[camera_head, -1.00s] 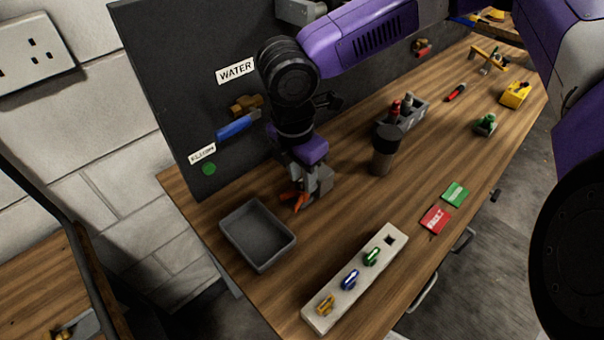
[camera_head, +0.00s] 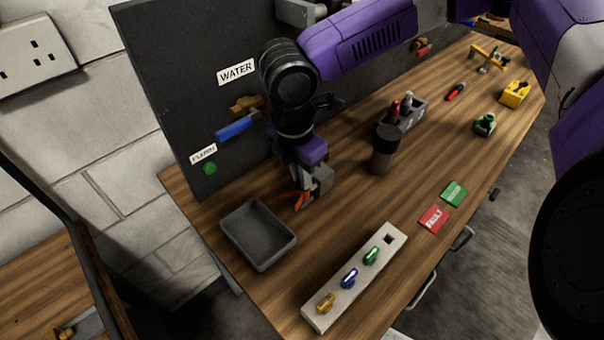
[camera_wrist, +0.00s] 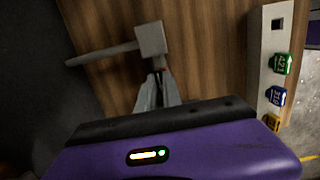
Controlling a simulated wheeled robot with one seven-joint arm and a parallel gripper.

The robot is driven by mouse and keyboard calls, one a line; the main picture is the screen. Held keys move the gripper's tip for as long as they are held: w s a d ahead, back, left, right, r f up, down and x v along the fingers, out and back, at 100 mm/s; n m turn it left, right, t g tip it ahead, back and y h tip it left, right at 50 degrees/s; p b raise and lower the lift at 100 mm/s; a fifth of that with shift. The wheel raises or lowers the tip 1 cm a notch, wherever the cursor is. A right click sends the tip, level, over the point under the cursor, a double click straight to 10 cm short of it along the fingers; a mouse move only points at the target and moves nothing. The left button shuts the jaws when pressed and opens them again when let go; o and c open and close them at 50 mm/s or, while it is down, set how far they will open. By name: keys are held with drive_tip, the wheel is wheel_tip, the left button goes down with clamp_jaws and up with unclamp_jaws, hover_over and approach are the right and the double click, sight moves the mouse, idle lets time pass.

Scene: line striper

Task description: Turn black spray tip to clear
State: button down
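My gripper (camera_head: 304,197) points down by an orange part (camera_head: 297,199) near the board end of the bench. In the wrist view, the fingers of my gripper (camera_wrist: 159,74) come close together beside a grey block (camera_wrist: 151,39) with a thin grey rod (camera_wrist: 98,53) reaching left. I cannot tell whether the fingers hold anything. No black spray tip can be made out; the fingertips and block hide that spot. A pale rack (camera_head: 336,299) holds a yellow tip (camera_head: 326,303), a blue tip (camera_head: 349,279) and a green tip (camera_head: 371,256); its last square hole (camera_head: 388,240) is empty.
A grey tray (camera_head: 257,262) lies left of my gripper, and a dark cup (camera_head: 384,155) stands right. A red card (camera_head: 434,218) and a green card (camera_head: 454,193) lie flat. The dark board (camera_head: 165,100) with a blue lever (camera_head: 236,128) rises behind.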

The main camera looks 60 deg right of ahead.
drive_tip(key=m+p, duration=0.2)
drive_tip(key=m, duration=0.2)
drive_tip(key=shift+m+g+p, duration=0.3)
drive_tip(key=shift+m, duration=0.1)
drive_tip(key=shift+m+y+p, duration=0.4)
drive_tip(key=shift+m+p, duration=0.7)
drive_tip(key=shift+m, duration=1.1)
drive_tip(key=shift+f, duration=0.1)
drive_tip(key=shift+a+m+y+p, duration=0.1)
drive_tip(key=shift+m+y+p, duration=0.2)
drive_tip(key=shift+m+p, duration=2.9)
drive_tip(key=shift+m, duration=1.1)
drive_tip(key=shift+y, duration=0.3)
drive_tip(key=shift+m, duration=0.3)
